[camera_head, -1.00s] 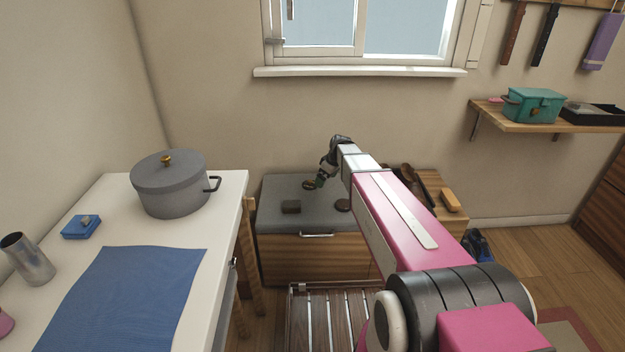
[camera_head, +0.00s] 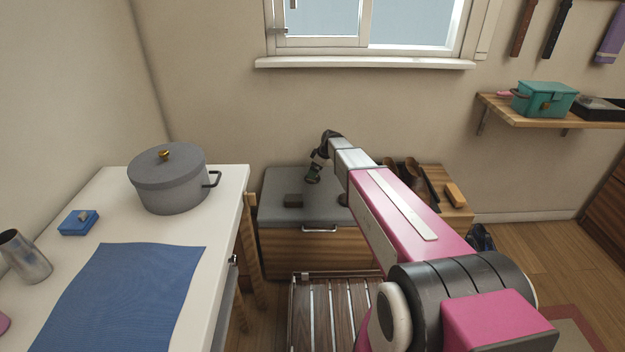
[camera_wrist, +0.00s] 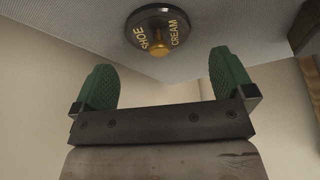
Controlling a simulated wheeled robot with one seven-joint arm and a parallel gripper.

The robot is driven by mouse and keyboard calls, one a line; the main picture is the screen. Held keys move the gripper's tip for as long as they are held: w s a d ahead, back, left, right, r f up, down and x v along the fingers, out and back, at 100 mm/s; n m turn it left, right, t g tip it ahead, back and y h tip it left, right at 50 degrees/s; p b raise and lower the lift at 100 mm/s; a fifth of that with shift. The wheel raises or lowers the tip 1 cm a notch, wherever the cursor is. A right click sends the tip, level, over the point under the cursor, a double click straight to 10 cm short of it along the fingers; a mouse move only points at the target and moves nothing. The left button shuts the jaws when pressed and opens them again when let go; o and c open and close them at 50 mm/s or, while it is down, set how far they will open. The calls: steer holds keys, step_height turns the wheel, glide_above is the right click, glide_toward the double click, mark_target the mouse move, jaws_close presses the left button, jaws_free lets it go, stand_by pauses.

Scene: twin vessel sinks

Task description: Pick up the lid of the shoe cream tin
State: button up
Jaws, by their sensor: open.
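The lid of the shoe cream tin (camera_wrist: 150,22) is a dark round disc with gold lettering and a brass knob. In the wrist view it is at the top centre, on a grey surface. My gripper (camera_wrist: 164,75) is open and empty. Its two green pads are below the lid in that view, on either side of it and apart from it. In the head view my gripper (camera_head: 314,178) points down over the grey top of the bench (camera_head: 270,211). A dark round thing (camera_head: 343,199) lies there, partly behind my arm; I cannot tell whether it is this tin.
A small dark block (camera_head: 293,200) lies on the grey top, left of my gripper. Wooden brushes (camera_head: 413,177) and a yellowish block (camera_head: 455,195) are on the right. A grey pot (camera_head: 168,180) stands on the white table at left. The wall is close behind the bench.

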steer(key=x, duration=0.3)
steer(key=shift+w+a+f, duration=0.15)
steer(key=shift+f, duration=0.2)
steer(key=shift+c, duration=0.3)
steer(key=c, duration=0.8)
steer(key=shift+r, duration=0.1)
steer(key=shift+c, duration=0.2)
